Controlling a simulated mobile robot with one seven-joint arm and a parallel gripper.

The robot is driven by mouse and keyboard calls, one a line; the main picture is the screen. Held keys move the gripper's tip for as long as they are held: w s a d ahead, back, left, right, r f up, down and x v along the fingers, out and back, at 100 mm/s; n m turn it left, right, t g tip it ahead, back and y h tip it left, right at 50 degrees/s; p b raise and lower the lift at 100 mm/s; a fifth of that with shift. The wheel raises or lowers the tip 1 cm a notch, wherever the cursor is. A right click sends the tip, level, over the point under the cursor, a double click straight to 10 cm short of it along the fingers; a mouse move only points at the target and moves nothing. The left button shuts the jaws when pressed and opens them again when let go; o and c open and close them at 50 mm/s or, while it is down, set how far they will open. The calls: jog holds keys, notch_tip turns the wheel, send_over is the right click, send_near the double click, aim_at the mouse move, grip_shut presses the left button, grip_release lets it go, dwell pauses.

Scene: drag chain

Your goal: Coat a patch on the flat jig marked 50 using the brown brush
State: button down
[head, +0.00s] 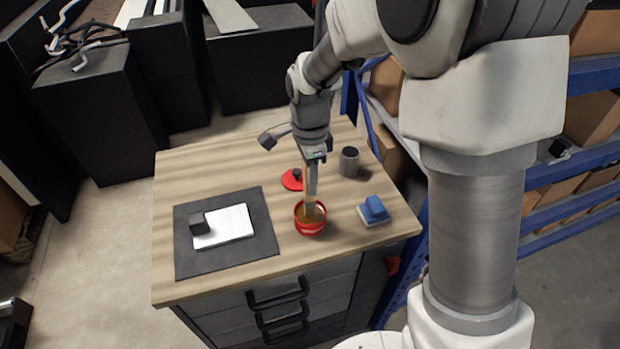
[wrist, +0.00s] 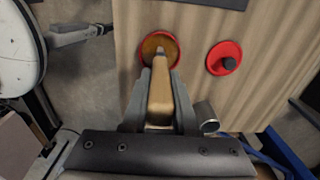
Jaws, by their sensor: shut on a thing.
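My gripper (head: 312,180) is shut on the brown brush (head: 309,206), which points down into a red pot (head: 311,228) of brown liquid. In the wrist view the brush's wooden handle (wrist: 161,95) lies between the fingers, with its far end over or in the pot (wrist: 158,48); the bristle tip is hidden. A white flat plate (head: 232,226), likely the jig, lies on a dark mat (head: 226,262) at the left of the table. A dark block (head: 198,223) rests at its left edge. No marking 50 is readable.
A red lid with a dark knob (head: 292,180) lies behind the pot. A grey cup (head: 349,161) stands at the back right and a blue-topped block (head: 373,211) at the right. Bare wooden table (head: 195,168) lies behind the mat.

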jog(key=shift+r+p, duration=2.65)
jog(key=shift+r, duration=0.85)
